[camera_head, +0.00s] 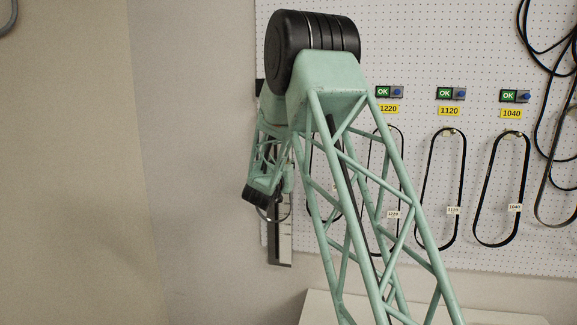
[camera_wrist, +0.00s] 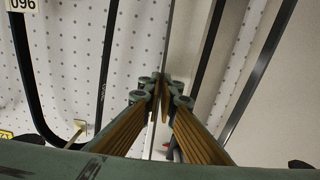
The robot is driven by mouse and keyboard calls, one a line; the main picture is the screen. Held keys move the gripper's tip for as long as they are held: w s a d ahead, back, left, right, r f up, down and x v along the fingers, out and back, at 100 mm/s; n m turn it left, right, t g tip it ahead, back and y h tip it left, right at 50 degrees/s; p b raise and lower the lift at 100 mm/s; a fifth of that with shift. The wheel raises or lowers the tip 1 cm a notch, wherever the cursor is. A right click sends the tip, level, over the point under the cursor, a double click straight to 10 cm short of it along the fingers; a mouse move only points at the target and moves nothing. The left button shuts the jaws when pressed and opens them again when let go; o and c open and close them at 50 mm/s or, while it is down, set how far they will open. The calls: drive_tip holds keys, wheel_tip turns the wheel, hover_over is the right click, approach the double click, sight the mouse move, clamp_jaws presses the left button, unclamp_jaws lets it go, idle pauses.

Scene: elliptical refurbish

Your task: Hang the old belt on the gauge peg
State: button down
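In the wrist view, the two fingertips of my gripper (camera_wrist: 163,100), with ribbed brown pads, are close together. In the head view, the end of my arm is left of the pegboard's middle, and the fingertips are mostly hidden. A thin dark curve shows just below it. Close by hangs a long metal strip with a dark edge, which looks like the gauge (camera_head: 280,245). I cannot make out the gauge peg clearly.
Belts labelled 1120 (camera_head: 461,190) and 1040 (camera_head: 476,205) hang on the pegboard (camera_head: 480,60) at the right. The 1220 belt is partly behind my arm.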

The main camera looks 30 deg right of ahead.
drive_tip(key=c, duration=3.4)
unclamp_jaws()
drive_tip(key=o, duration=0.5)
drive_tip(key=shift+o, duration=0.2)
drive_tip(key=shift+s, duration=0.1)
drive_tip(key=v, duration=1.2)
drive_tip(key=shift+a, duration=0.15)
